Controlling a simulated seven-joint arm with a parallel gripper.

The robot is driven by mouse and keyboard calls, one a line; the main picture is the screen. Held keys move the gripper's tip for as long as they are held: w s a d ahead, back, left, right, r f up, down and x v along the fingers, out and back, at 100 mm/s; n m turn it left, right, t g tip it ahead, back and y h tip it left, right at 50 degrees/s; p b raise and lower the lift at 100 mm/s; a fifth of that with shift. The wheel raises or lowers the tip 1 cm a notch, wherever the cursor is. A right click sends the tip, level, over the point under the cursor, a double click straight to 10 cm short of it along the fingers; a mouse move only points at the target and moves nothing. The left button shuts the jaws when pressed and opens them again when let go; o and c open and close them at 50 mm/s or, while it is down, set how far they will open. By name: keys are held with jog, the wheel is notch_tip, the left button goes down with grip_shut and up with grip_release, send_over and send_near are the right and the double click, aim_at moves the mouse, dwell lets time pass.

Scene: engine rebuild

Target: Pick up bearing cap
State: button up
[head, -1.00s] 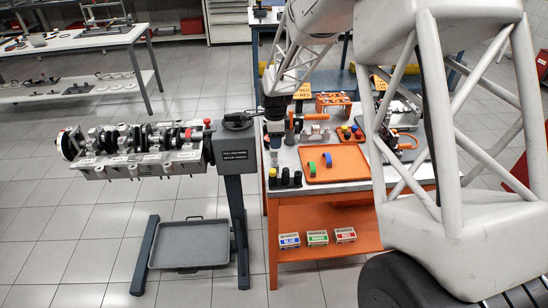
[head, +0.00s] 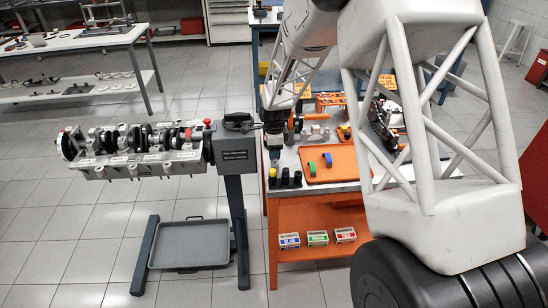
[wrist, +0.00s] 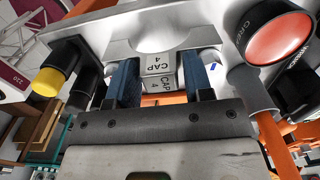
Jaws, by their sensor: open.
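A grey bearing cap (wrist: 160,68) marked "CAP 4" shows in the wrist view between the two blue fingers of my gripper (wrist: 160,80). The fingers stand open, one on each side of the cap. I cannot tell whether either touches it. In the head view my gripper (head: 274,142) is low over the left end of the orange workbench, and the cap there is hidden or too small to make out. Several small grey metal parts (head: 318,132) sit on the bench just right of my gripper.
An orange tray (head: 335,172) with green and blue arcs lies to the right. Black cylinders (head: 286,180) stand at the bench's front left. The engine stand with its crankshaft (head: 140,150) is close on the left. A yellow-tipped cylinder (wrist: 47,80) and a red-faced one (wrist: 278,38) flank my gripper.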

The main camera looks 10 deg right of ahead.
jog(key=c, duration=0.8)
jog(key=shift+r, duration=0.1)
jog(key=shift+r, duration=4.95)
jog(key=shift+w+d, duration=0.1)
